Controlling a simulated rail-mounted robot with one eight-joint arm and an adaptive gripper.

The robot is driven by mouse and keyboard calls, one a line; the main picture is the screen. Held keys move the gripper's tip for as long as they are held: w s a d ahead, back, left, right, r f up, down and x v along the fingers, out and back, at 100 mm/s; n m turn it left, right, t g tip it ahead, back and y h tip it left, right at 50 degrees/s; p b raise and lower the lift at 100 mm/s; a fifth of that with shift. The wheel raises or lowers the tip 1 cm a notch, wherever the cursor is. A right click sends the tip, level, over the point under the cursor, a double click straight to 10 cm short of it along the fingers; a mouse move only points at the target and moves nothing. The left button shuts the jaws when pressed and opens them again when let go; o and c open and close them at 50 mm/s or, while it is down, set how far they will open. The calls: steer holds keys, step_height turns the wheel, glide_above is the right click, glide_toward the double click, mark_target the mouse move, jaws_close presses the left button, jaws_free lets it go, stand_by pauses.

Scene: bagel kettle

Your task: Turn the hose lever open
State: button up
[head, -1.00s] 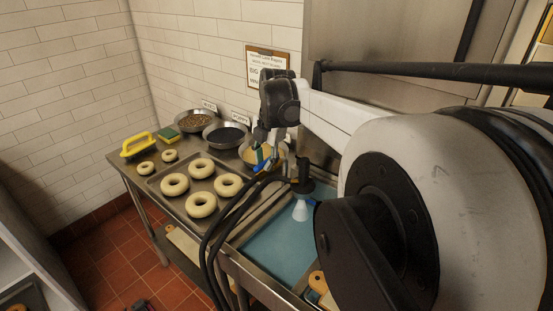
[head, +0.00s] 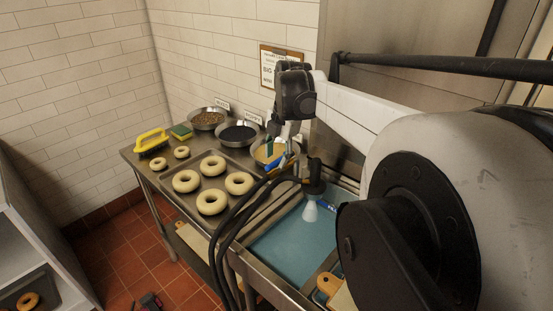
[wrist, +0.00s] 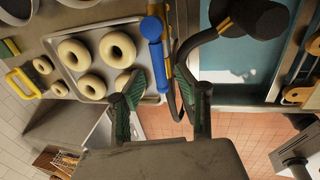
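The hose lever is a blue bar with a rounded end (wrist: 154,45) at upper middle in the wrist view. In the head view a bit of blue (head: 285,162) shows below my gripper (head: 280,140), mostly hidden by the fingers and hoses. In the wrist view my gripper (wrist: 160,100) is open, its green-padded fingers apart. The lever's lower end and a black hose (wrist: 174,85) appear between the fingers; I cannot tell whether they touch.
A tray (head: 228,168) of several bagels lies left of the hoses. Bowls of seeds (head: 237,134) stand at the wall beside a sponge (head: 181,132) and a yellow-handled brush (head: 151,141). Black hoses (head: 228,225) loop over the counter's front edge. A bar (head: 450,69) crosses at upper right.

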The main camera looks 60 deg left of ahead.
step_height(320, 180, up, 10)
steer(key=d, duration=0.2)
steer(key=shift+w, duration=0.3)
steer(key=shift+r, duration=0.1)
